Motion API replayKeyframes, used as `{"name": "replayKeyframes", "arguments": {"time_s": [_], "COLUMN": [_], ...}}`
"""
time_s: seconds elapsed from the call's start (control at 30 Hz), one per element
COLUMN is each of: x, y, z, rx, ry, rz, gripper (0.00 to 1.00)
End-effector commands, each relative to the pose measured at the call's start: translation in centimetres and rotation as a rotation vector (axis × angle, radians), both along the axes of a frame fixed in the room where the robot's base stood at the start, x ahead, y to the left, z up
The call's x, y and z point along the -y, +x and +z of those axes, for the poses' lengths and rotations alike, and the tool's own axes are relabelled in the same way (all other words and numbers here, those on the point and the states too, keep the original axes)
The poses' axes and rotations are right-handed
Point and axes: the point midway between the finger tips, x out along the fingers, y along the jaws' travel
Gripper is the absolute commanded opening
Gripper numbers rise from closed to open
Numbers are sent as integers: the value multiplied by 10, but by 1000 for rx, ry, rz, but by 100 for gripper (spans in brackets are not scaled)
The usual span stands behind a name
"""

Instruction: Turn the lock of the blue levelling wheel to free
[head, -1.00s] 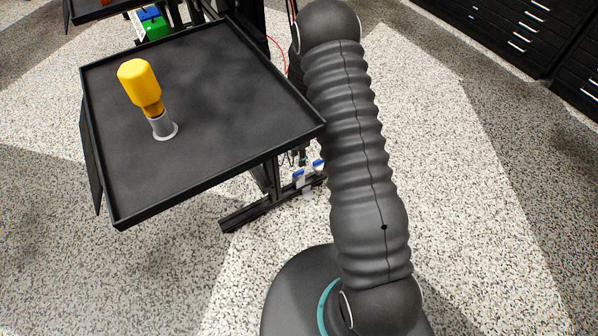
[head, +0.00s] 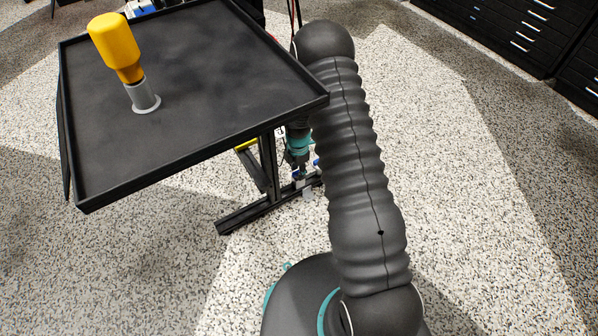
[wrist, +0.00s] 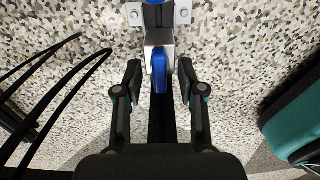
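The blue lock lever (wrist: 159,72) of the levelling wheel is in the wrist view, upper middle, on a light grey bracket (wrist: 158,38). My gripper (wrist: 159,78) is open, with one finger on each side of the blue lever and a visible gap on both sides. I cannot tell whether the lever is level in height with the fingertips. In the head view the wheel's blue part (head: 298,175) shows small beside the frame's foot, partly hidden. My gripper's wrist end (head: 299,146) is just above it, partly behind my arm.
A black tray table (head: 190,135) stands to the left, its edge close to my arm. A yellow-handled tool (head: 116,45) stands in a grey holder (head: 143,97) on it. The black foot beam (head: 250,212) lies low. Black cables (wrist: 50,75) hang left in the wrist view. Speckled floor is free at right.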

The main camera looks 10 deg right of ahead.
Motion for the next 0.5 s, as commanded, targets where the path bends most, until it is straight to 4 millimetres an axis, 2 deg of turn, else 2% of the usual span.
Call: {"name": "replayKeyframes", "arguments": {"time_s": [0.07, 0.23, 0.5], "x": [0, 0, 0], "y": [0, 0, 0], "z": [0, 0, 0], "rx": [0, 0, 0], "ry": [0, 0, 0], "rz": [0, 0, 37], "gripper": [40, 0, 0]}}
